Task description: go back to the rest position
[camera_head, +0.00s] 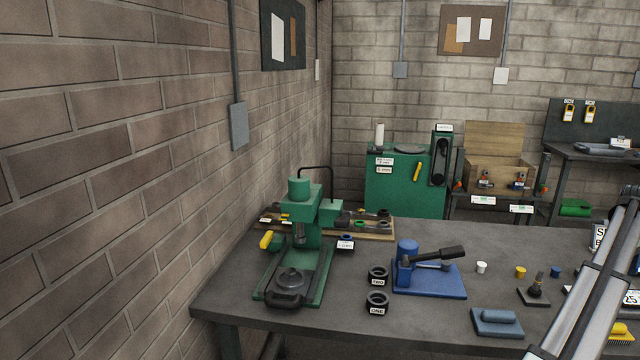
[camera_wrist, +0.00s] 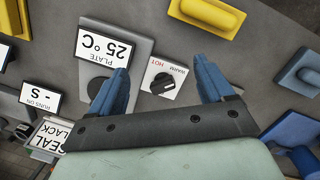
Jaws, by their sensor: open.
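My gripper (camera_wrist: 160,95) shows in the wrist view with its two blue fingers spread apart and nothing between them. It is above a grey plate unit with a label reading 25 °C (camera_wrist: 103,47) and a round dial (camera_wrist: 164,80) marked warm and hot. Whether the fingers touch anything below cannot be told. In the head view my arm crosses the right edge, and the gripper itself is out of that frame.
The dark workbench (camera_head: 450,328) carries a green press (camera_head: 305,220), a blue lever tool (camera_head: 428,272), two black rings (camera_head: 377,290) and a blue-grey block (camera_head: 497,322). In the wrist view, a yellow-handled float (camera_wrist: 208,14) lies nearby. The brick wall (camera_head: 110,170) bounds the left.

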